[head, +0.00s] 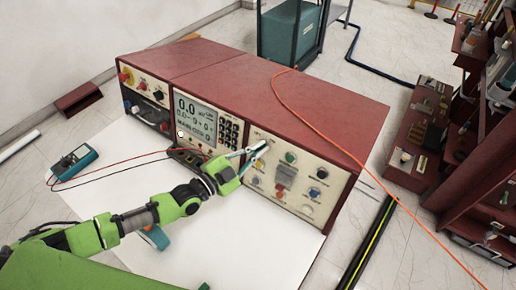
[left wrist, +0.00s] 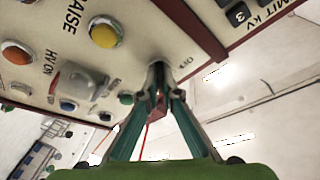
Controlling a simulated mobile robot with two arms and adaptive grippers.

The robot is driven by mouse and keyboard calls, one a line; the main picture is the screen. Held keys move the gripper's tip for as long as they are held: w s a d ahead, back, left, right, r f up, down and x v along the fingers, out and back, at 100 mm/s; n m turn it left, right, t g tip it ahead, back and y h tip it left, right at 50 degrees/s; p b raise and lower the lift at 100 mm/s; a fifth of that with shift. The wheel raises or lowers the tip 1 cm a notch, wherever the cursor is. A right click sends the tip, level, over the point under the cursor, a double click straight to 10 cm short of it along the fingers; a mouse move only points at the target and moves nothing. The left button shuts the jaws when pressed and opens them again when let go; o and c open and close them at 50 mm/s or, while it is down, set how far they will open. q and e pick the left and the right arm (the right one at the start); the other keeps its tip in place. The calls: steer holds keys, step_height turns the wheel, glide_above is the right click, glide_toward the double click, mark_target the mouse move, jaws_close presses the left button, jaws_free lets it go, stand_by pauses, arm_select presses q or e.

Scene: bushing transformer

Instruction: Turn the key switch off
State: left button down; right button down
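The transformer's control panel (head: 300,180) is cream-coloured, on the front of a dark red cabinet. The key switch (head: 261,145) is a small pale metal knob at the panel's upper left corner. My left gripper (head: 254,150) reaches it from the left, its two teal fingers converging at it. In the left wrist view the fingertips (left wrist: 158,70) close in on both sides of the key switch, at the panel's edge. They look shut on it, though they hide most of it and its turn angle cannot be read. My right gripper is not in view.
A meter section with display and keypad (head: 204,124) adjoins on the left. Panel buttons, including an orange one (left wrist: 16,52) and a yellow one (left wrist: 104,33), lie close to the gripper. A teal multimeter (head: 73,162) lies on the white table. An orange cable (head: 340,150) crosses the cabinet.

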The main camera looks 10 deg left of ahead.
arm_select(q)
steer(key=n, duration=0.2)
steer(key=n+t+y, duration=0.1)
steer(key=n, duration=0.2)
steer(key=shift+n+t, duration=0.3)
steer(key=n+y, duration=0.1)
steer(key=n, duration=0.2)
steer(key=n+t+y+p, duration=0.1)
steer(key=n, duration=0.2)
steer(key=n+y, duration=0.1)
steer(key=n, duration=0.2)
steer(key=n+y+p, duration=0.1)
steer(key=n, duration=0.1)
steer(key=shift+a+n+t+y+p, duration=0.1)
steer(key=shift+n+t+y+p, duration=0.2)
steer(key=shift+n+t, duration=0.1)
steer(key=shift+n+y+p, duration=1)
steer(key=shift+n+p, duration=0.05)
steer(key=shift+n, duration=1.55)
steer(key=c, duration=2.2)
jaws_free()
steer(key=shift+w, duration=0.1)
steer(key=shift+c, duration=0.2)
